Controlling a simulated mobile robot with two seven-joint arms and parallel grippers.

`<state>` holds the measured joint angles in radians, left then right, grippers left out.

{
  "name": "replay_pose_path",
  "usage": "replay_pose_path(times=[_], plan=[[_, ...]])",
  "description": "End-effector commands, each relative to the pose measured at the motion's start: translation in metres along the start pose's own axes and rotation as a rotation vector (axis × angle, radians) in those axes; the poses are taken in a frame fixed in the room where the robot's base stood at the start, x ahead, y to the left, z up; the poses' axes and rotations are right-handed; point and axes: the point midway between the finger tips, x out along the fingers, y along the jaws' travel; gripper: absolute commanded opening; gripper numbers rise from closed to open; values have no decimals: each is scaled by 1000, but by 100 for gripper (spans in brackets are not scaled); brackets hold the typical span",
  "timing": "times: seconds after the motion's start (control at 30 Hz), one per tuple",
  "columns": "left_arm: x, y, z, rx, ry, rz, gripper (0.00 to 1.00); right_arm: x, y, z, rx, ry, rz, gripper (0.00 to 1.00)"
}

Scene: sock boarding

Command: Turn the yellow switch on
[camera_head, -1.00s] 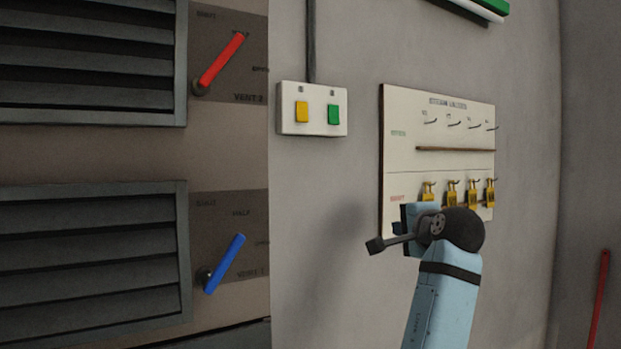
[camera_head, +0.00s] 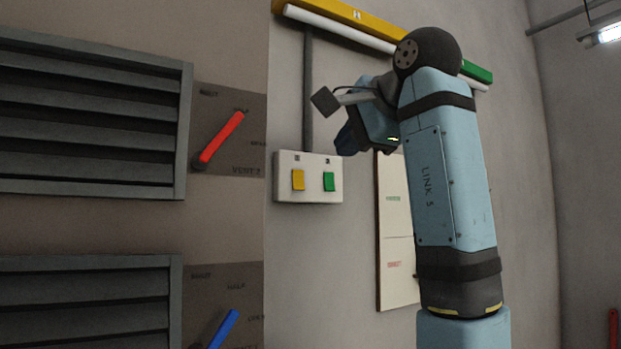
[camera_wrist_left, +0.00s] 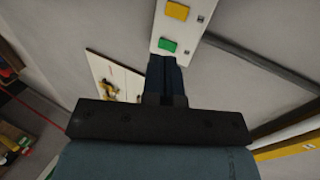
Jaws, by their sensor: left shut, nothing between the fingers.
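The yellow switch (camera_head: 298,180) is a rocker on the left of a white switch box (camera_head: 310,197) on the wall. A green switch (camera_head: 329,182) sits to its right. My left gripper (camera_head: 346,142) is just above and right of the box in the head view, its fingers shut and empty. In the left wrist view the shut fingers (camera_wrist_left: 163,64) point toward the box and overlap its edge near the green switch (camera_wrist_left: 167,46); the yellow switch (camera_wrist_left: 178,11) is farther along. I cannot tell whether the fingers touch the box. My right gripper is out of view.
A conduit (camera_head: 308,90) runs up from the box to a yellow and green rail with a white tube (camera_head: 340,28). A valve board (camera_head: 393,285) is partly hidden behind my left arm. Vents with a red lever (camera_head: 221,138) and a blue lever (camera_head: 223,329) are on the left.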

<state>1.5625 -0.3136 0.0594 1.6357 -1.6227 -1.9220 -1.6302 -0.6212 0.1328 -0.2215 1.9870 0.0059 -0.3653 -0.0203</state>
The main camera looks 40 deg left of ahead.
Motion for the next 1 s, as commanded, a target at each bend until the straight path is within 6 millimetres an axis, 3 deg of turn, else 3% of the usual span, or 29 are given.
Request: replay_pose_path(times=[0.17,0.7,1.0], plan=[[15,-1,0,-1,-1,0,0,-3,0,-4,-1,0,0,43],[119,-9,0,0,-2,0,0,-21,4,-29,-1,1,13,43],[138,-12,0,0,0,-1,0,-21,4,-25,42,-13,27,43]])
